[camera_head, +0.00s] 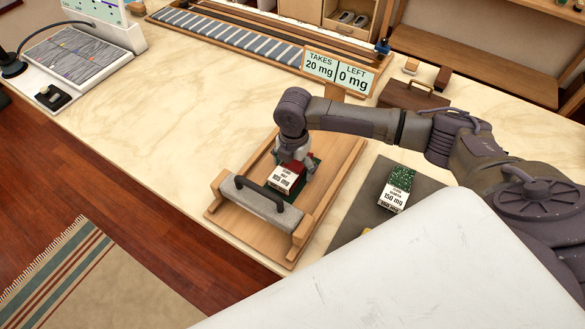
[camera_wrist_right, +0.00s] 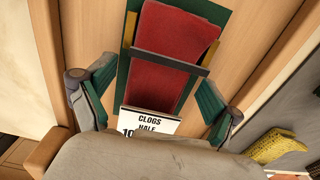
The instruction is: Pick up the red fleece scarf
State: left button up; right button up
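The red fleece scarf (camera_wrist_right: 174,35) is a flat red piece on a dark green backing in the right wrist view. In the head view the red piece (camera_head: 290,168) lies on a wooden tray (camera_head: 327,190), partly hidden by my right gripper (camera_head: 294,158). In the wrist view my right gripper (camera_wrist_right: 158,100) is open, its green-padded fingers apart on either side of the scarf. Whether they touch it is unclear. My left gripper is not in view.
A grey block with a black handle (camera_head: 262,199) lies across the tray's near end. A green-and-white labelled item (camera_head: 397,188) lies on a grey mat (camera_head: 356,228) to the right.

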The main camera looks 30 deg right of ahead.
jog(key=c, duration=1.1)
jog(key=shift+o, duration=0.2)
jog(key=shift+r, duration=0.1)
